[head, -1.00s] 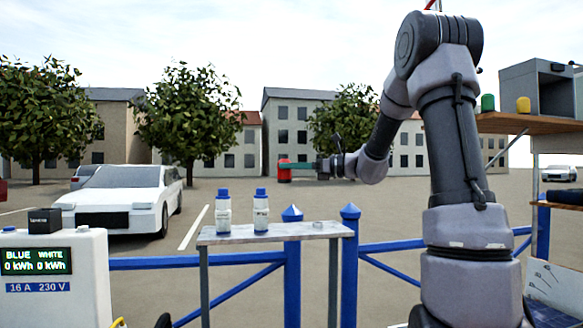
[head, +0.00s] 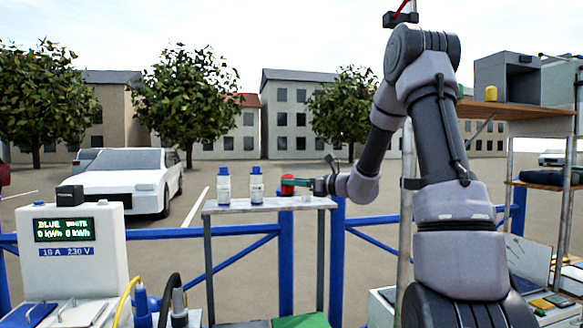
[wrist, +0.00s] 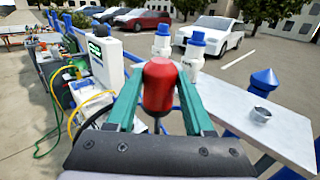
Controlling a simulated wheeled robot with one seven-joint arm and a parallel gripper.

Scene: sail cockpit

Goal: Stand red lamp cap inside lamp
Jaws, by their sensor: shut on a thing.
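The red lamp cap (head: 288,185) is in my gripper, just above the small grey table. In the wrist view the red cap (wrist: 160,84) sits between the two green fingers of my gripper (wrist: 158,100), which are shut on it. I cannot tell for sure which thing is the lamp; an open grey box (head: 506,76) stands on the shelf at the upper right.
Two white bottles with blue caps stand on the table (head: 225,208), the nearer (head: 257,186) left of my gripper. A yellow cap (head: 491,93) is on the shelf. Blue railing (head: 286,262) runs behind the table. A charging post (head: 72,245) stands at the left.

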